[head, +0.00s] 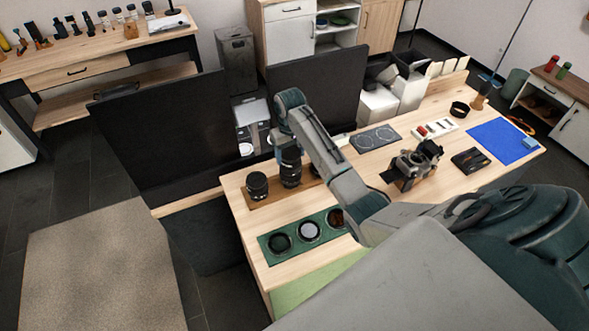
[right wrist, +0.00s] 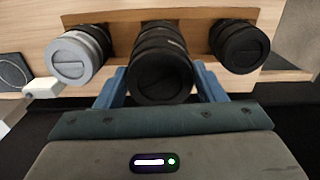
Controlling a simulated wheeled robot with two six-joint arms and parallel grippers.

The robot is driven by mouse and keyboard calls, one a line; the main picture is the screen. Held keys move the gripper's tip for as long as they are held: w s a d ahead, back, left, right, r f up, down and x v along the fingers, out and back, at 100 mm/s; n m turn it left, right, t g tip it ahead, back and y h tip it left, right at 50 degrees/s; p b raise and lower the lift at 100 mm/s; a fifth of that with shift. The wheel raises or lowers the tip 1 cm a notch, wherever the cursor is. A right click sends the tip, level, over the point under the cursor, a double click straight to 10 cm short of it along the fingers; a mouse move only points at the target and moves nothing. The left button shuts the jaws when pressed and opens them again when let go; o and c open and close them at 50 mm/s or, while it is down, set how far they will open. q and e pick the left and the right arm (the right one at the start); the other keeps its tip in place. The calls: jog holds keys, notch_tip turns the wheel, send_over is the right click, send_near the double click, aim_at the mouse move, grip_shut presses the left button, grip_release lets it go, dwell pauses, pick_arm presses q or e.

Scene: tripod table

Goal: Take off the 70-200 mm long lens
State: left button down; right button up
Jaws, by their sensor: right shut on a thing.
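My right gripper (head: 290,153) reaches down over the wooden lens board (head: 271,199). It is shut on a tall black lens (head: 291,175), the middle one of the row. In the right wrist view the blue fingers (right wrist: 160,88) stand on both sides of this capped lens (right wrist: 163,75). The lens is upright at the board; I cannot tell whether its base touches it. A camera (head: 412,166) sits on the desk to the right. I cannot tell from its small image whether a lens is on it. My left gripper is out of view.
A shorter black lens (head: 257,186) stands beside the held one, and a grey lens (right wrist: 77,56) is on its other side. A green tray (head: 268,256) with round filters lies in front. A dark pad (head: 374,138) and blue mat (head: 502,141) lie farther right.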

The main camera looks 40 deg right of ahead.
jog(key=shift+f+n, duration=0.1)
jog(key=shift+n, duration=0.3)
jog(key=n, duration=0.2)
jog(key=shift+s+n, duration=0.1)
jog(key=shift+n, duration=0.2)
jog(key=shift+d+r, duration=0.1)
jog(key=shift+r, duration=0.25)
jog(key=shift+r, duration=2.8)
